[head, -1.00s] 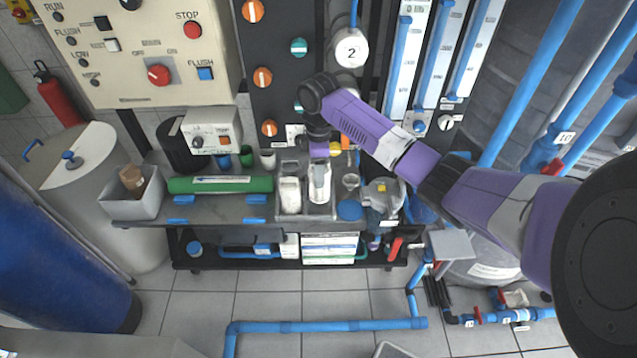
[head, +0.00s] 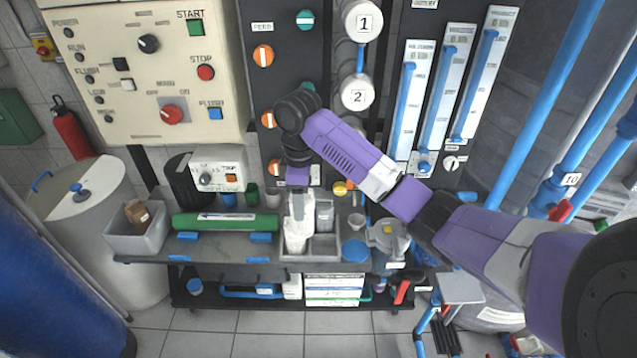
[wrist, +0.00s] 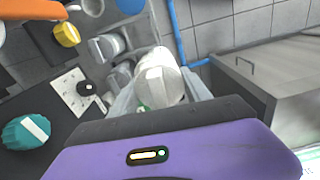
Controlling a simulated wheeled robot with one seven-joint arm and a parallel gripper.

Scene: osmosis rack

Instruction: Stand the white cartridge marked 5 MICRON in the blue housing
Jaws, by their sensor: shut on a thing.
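My gripper (head: 298,205) points down over the left part of the grey divided tray on the bench. It is shut on a white cartridge (head: 297,236), which stands roughly upright at that tray section. In the wrist view the white cartridge (wrist: 160,80) sits between the fingers, with a small green mark low on its side. I cannot read any 5 MICRON marking. Another pale cartridge (head: 324,214) stands in the tray's right section. I cannot pick out the blue housing for certain; a round blue piece (head: 355,251) lies right of the tray.
The grey tray (head: 323,248) has a bare front right section.

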